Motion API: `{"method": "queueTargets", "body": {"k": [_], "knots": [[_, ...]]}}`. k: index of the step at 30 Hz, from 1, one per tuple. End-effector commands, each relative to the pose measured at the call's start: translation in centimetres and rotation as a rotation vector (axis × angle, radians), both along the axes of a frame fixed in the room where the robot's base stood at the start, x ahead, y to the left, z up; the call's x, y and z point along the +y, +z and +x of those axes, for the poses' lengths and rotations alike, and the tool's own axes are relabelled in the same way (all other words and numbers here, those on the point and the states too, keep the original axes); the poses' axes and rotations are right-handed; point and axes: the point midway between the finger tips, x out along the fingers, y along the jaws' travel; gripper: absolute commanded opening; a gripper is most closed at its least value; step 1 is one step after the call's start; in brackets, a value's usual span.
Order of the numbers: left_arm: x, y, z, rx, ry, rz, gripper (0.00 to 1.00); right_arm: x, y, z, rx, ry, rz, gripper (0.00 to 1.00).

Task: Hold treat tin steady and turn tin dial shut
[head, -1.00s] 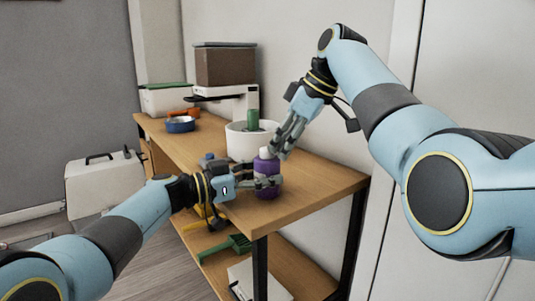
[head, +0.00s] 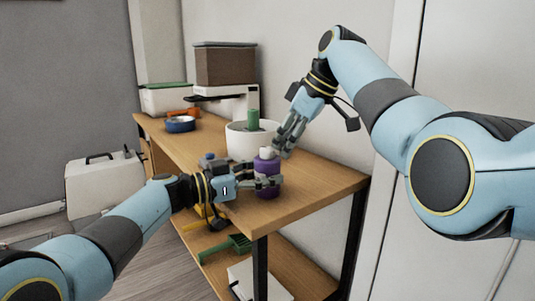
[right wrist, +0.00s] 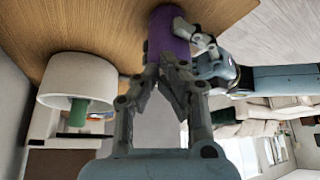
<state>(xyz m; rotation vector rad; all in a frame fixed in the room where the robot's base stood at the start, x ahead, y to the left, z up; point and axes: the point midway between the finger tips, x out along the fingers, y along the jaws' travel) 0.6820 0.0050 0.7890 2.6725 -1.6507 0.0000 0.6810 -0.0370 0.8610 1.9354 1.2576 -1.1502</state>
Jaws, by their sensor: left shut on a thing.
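The treat tin (head: 267,165) is a purple cylinder with a pale dial (head: 267,153) on top. It stands upright near the front edge of the wooden table. My left gripper (head: 268,183) is shut around the tin's side, low down. My right gripper (head: 281,150) comes from above and right, its fingertips at or just beside the dial. In the right wrist view the purple tin (right wrist: 166,35) is beyond the right fingertips, which are close together and hide the dial. I cannot tell whether they touch it or grip it.
A white pot (head: 241,143) with a green item (head: 253,119) in it stands close behind the tin. A blue bowl (head: 180,125) and boxes (head: 225,66) are farther back. A lower shelf (head: 300,277) holds a green item (head: 238,243). The table right of the tin is clear.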

Motion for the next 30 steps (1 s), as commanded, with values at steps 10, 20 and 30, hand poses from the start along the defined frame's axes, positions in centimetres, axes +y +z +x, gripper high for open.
{"method": "queueTargets", "body": {"k": [10, 20, 30], "knots": [[0.0, 0.0, 0.0, 0.0, 0.0, -0.001, 0.16, -0.8, 0.7, 0.0, -0.002, 0.0, 0.0, 0.0], [0.0, 0.0, 0.0, 0.0, 0.001, 0.0, 0.16, -0.7, 5.0, 0.0, -0.002, 0.0, 0.0, 0.0], [0.0, 0.0, 0.0, 0.0, 0.001, 0.0, 0.16, -0.7, 6.0, -0.1, 0.0, 0.0, 0.0, 0.0]]}}
